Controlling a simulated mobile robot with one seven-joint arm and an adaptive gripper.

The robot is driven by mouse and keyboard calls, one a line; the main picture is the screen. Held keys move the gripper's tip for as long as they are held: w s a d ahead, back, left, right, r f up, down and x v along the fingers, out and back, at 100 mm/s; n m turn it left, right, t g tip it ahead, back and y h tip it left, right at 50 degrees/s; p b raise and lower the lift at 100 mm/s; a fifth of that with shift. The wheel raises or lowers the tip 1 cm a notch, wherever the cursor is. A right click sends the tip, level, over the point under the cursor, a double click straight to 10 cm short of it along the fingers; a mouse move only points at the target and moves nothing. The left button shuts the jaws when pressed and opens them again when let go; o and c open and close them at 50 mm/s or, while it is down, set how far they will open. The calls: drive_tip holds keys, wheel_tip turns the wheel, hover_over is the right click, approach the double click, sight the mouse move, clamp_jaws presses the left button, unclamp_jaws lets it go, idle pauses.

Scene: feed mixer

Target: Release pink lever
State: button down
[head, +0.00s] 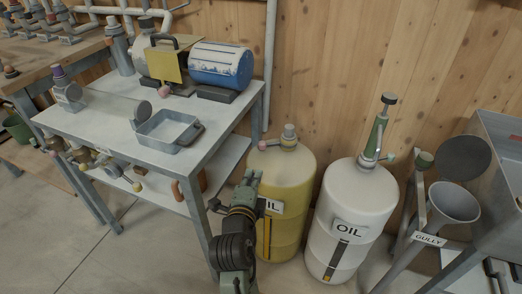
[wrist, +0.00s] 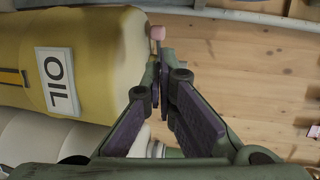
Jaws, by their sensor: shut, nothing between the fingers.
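A pink-tipped lever (head: 263,146) sits at the top left of the yellow oil tank (head: 298,165) in the head view. In the wrist view a pink knob (wrist: 157,32) shows just past my fingertips, beside the top end of the yellow tank (wrist: 100,35). My gripper (wrist: 163,68) is shut and empty, with its fingertips close together. I cannot tell whether the fingertips touch the lever. In the head view my gripper (head: 250,179) is in front of the yellow tank and partly hides its OIL label.
A metal table (head: 110,125) holding a blue drum (head: 221,67) is to the left. A gully funnel (head: 454,203) stands far right. A wooden wall is behind.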

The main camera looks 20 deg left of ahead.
sight(261, 146)
drive_tip(key=p+x, duration=0.3)
drive_tip(key=x, duration=1.1)
drive_tip(key=shift+r, duration=0.1)
drive_tip(key=shift+w+a+f+b, duration=0.1)
drive_tip(key=shift+a+f+b, duration=0.1)
drive_tip(key=shift+b, duration=0.5)
drive_tip(key=shift+w+a+r+m+h, duration=0.1)
drive_tip(key=shift+m+h, duration=0.3)
drive_tip(key=shift+h, duration=0.1)
